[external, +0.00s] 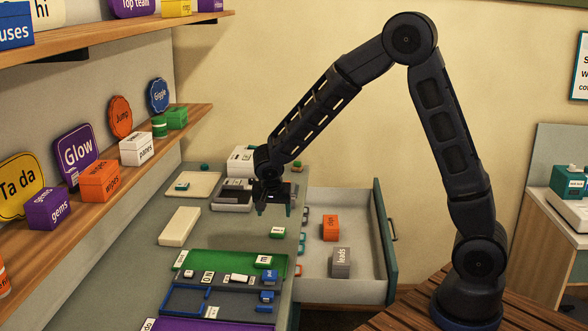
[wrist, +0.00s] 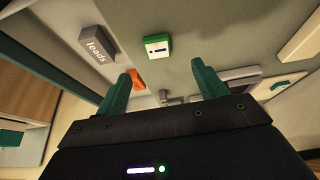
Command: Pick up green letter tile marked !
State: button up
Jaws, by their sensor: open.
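The green letter tile (external: 277,232) lies on the grey counter, close to the counter's right edge, with a white face up. In the wrist view the green tile (wrist: 157,47) shows a dark "!"-like mark, lying sideways, and sits ahead of and between the fingertips. My gripper (external: 273,209) is open and empty, pointing down above the counter, a little behind and above the tile. Its two teal fingers (wrist: 163,68) are spread apart in the wrist view and do not touch the tile.
An open drawer (external: 362,205) to the right holds an orange box (external: 330,228) and a grey "leads" box (external: 341,262). A green board (external: 215,259) with several tiles lies in front. A cream block (external: 179,226) is to the left. Wall shelves (external: 185,127) hang at left.

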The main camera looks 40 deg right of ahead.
aim_at(278, 231)
jog(key=x, duration=1)
jog(key=shift+s+d, duration=0.1)
jog(key=shift+d, duration=0.15)
jog(key=c, duration=1.1)
